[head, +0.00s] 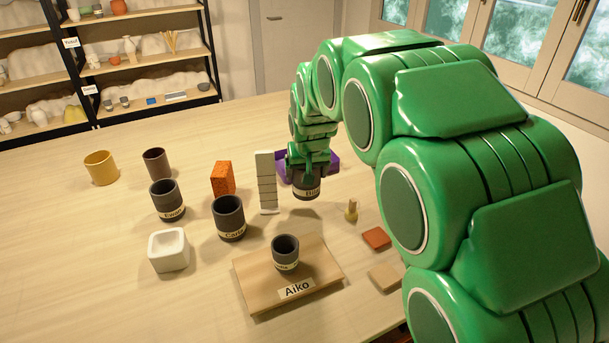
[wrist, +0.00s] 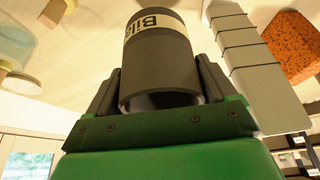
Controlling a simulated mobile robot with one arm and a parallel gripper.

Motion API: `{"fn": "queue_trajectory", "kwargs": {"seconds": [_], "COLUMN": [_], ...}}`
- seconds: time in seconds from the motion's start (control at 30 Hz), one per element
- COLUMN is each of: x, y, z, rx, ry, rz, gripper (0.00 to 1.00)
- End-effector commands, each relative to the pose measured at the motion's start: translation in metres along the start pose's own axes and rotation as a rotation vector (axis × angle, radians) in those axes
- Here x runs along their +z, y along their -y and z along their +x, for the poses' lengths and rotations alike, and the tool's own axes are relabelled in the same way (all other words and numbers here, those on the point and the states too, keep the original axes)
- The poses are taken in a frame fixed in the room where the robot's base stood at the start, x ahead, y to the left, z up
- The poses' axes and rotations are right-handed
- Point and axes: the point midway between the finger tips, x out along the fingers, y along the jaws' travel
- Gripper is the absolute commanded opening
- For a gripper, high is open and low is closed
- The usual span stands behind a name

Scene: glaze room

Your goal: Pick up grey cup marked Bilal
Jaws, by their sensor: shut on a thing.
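The grey cup marked Bilal (head: 307,189) is held in my gripper (head: 304,172) above the table, right of the white block stack. Its cream label starts with "Bil" in the wrist view, where the cup (wrist: 160,65) sits between both fingers of my gripper (wrist: 158,90). The rest of the label is cut off from sight. My gripper is shut on the cup. In the head view a shadow lies on the table below it, and the cup appears clear of the wood.
Other grey cups stand nearby: one (head: 166,200) at left, one (head: 230,219) in the middle, and one (head: 285,252) on the wooden board labelled Aiko (head: 255,273). A purple tray (head: 333,163) lies behind my gripper. A white stack (head: 266,180) and an orange block (head: 223,178) stand left.

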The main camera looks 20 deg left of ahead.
Motion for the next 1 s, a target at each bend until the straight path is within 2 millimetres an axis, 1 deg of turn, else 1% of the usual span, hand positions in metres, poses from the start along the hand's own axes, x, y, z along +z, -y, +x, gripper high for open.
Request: {"fn": "queue_trajectory", "kwargs": {"seconds": [0.03,0.1,0.2,0.3,0.6,0.8,1.0], "x": [0.002,0.005,0.011,0.022,0.052,0.067,0.076], "y": [0.0,-0.001,-0.001,-0.002,-0.004,-0.005,-0.006], "z": [-0.01,-0.022,-0.039,-0.05,-0.081,-0.096,-0.104], "rx": [0.0,0.0,0.0,0.0,-0.001,-0.001,0.0], "ry": [-0.005,-0.004,-0.002,-0.004,-0.004,-0.001,-0.001], "rz": [0.0,0.0,0.0,0.0,0.001,0.001,0.001], "gripper": [0.45,0.45,0.45,0.45,0.45,0.45,0.45]}}
